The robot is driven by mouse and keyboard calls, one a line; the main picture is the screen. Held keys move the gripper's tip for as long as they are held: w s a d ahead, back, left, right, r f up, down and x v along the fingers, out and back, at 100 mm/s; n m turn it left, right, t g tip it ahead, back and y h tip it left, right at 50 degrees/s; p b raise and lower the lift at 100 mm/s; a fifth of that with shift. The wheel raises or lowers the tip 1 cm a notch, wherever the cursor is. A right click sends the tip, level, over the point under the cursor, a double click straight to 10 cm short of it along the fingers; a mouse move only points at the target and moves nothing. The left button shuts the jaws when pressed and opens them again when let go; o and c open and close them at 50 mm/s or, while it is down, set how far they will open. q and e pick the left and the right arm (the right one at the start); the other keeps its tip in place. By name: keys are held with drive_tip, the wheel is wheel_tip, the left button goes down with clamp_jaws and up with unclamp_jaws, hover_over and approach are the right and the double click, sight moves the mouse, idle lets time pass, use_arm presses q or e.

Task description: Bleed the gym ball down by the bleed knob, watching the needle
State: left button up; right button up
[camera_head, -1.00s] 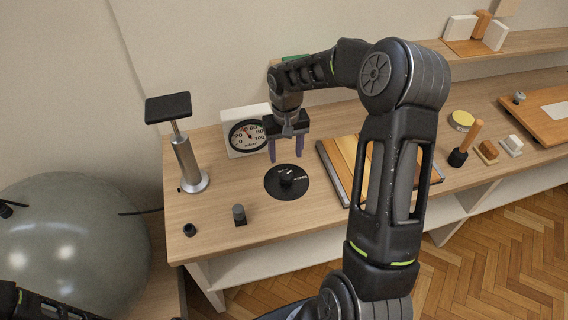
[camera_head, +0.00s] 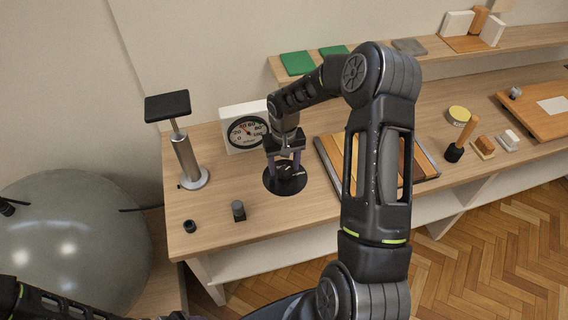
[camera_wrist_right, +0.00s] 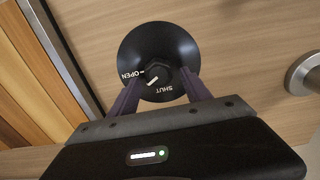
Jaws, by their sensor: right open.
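The bleed knob (camera_wrist_right: 158,78) is a black knob on a round black plate (camera_head: 271,187) on the bench. In the wrist view the plate carries the words OPEN and SHUT, and a white mark shows on the knob. My right gripper (camera_head: 285,170) points down over the plate, open, its fingers (camera_wrist_right: 162,90) on either side of the knob; contact is unclear. The white gauge (camera_head: 232,116) stands behind, its needle too small to read surely. The big grey-green gym ball (camera_head: 80,235) is at the left. My left forearm shows bottom left; its gripper is out of view.
A pump with a black handle (camera_head: 168,107) stands left of the gauge. Two small dark pieces (camera_head: 238,210) (camera_head: 190,227) lie near the bench's front edge. A tray of wood strips (camera_head: 335,165) is close on the right. A shelf with green pads (camera_head: 298,63) runs behind.

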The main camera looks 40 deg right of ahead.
drive_tip(key=shift+c, duration=0.6)
clamp_jaws()
